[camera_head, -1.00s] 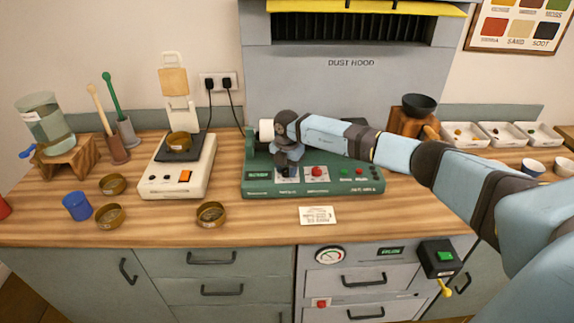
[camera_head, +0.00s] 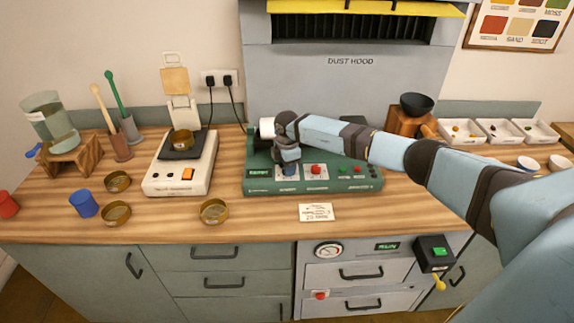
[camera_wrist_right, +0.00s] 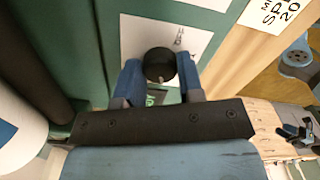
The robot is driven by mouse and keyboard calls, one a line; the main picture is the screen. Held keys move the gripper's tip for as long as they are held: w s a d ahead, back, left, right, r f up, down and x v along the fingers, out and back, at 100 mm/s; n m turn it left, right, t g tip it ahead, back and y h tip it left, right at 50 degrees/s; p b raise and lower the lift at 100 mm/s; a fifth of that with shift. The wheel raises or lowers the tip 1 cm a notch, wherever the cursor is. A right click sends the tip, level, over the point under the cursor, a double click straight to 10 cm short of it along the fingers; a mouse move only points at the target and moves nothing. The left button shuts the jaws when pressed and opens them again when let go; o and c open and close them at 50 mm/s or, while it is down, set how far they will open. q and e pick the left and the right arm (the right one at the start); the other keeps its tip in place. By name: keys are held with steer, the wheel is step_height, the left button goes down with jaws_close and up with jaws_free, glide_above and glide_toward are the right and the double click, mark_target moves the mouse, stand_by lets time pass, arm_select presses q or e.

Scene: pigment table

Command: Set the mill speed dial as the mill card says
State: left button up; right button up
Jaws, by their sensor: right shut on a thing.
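The green mill (camera_head: 330,183) stands on the wooden bench in the head view. My right gripper (camera_head: 287,165) reaches down over the left part of its front panel. In the right wrist view, my right gripper (camera_wrist_right: 160,82) has its two blue fingers on either side of the black speed dial (camera_wrist_right: 159,65), shut on it. The dial sits on a white label plate, with a small light mark on its edge. The white mill card (camera_head: 316,212) lies on the bench in front of the mill; its corner shows in the wrist view (camera_wrist_right: 268,12).
A red button (camera_head: 316,170) and green buttons sit right of the dial on the panel. A cream scale (camera_head: 181,172) and several brass dishes stand to the left. A black bowl (camera_head: 418,104) and white trays (camera_head: 497,131) are at the right.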

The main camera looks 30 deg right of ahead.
stand_by(0.4)
steer(key=o, duration=0.9)
step_height(320, 180, up, 14)
steer(key=shift+f+b, duration=0.1)
steer(key=shift+b, duration=0.85)
